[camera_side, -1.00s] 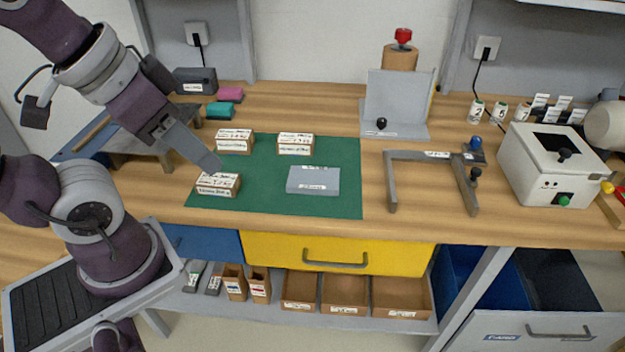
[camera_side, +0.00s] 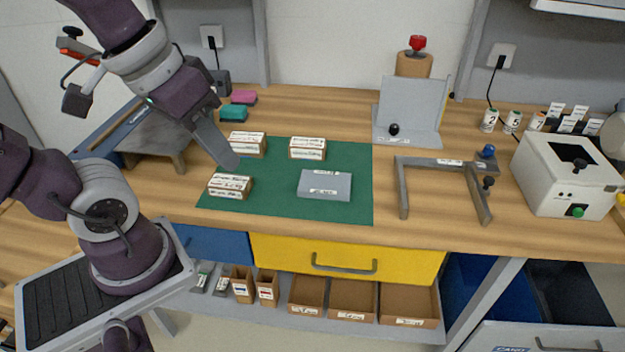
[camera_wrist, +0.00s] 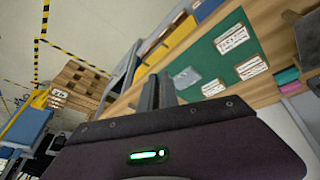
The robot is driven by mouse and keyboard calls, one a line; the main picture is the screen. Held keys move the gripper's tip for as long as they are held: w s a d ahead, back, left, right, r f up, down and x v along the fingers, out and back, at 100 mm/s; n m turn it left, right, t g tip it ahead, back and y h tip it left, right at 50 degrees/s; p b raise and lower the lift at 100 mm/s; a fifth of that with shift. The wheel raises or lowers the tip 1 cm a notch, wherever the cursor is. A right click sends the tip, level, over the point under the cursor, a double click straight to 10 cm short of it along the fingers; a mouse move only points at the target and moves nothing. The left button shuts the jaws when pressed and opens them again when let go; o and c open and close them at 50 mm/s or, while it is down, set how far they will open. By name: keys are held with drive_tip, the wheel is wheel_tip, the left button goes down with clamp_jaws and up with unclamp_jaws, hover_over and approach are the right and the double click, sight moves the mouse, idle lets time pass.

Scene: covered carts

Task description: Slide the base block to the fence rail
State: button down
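A grey block (camera_side: 325,186) with a label lies flat on the green mat (camera_side: 285,204), right of centre. It looks like the base block. A grey rail frame (camera_side: 430,163) with a blue knob stands on the wood to the right of the mat, apart from the block; I take it for the fence rail. My gripper (camera_side: 231,162) hangs above the mat's left part, just above and behind a labelled block (camera_side: 230,187), left of the grey block. Its fingers look together and empty; they also show in the wrist view (camera_wrist: 158,88). The grey block appears there too (camera_wrist: 186,78).
Two more labelled blocks (camera_side: 247,144) (camera_side: 307,148) stand at the mat's back. A grey upright plate (camera_side: 410,105) with a black knob stands behind. A white box (camera_side: 563,175) is at the far right. The wood between mat and rail frame is clear.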

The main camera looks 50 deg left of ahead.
sight(343, 182)
drive_tip(key=w+a+f+n+h, duration=0.6)
drive_tip(key=w+a+f+n, duration=0.3)
drive_tip(key=w+a+n, duration=0.6)
drive_tip(key=s+a+f+n+t, duration=0.2)
drive_tip(key=s+a+f+n, duration=0.1)
drive_tip(key=a+f+n, duration=0.6)
drive_tip(key=shift+n, duration=0.5)
drive_tip(key=x, duration=0.6)
drive_tip(key=d+r+x, duration=0.1)
drive_tip(key=x, duration=0.2)
drive_tip(key=shift+w+d+f, duration=0.15)
drive_tip(key=shift+d+f, duration=0.05)
drive_tip(key=shift+w+d, duration=0.9)
drive_tip(key=shift+w, duration=0.1)
drive_tip(key=shift+w+d+r, duration=0.1)
drive_tip(key=shift+w+d, duration=0.3)
drive_tip(key=w+d, duration=0.8)
drive_tip(key=shift+w+d, duration=0.1)
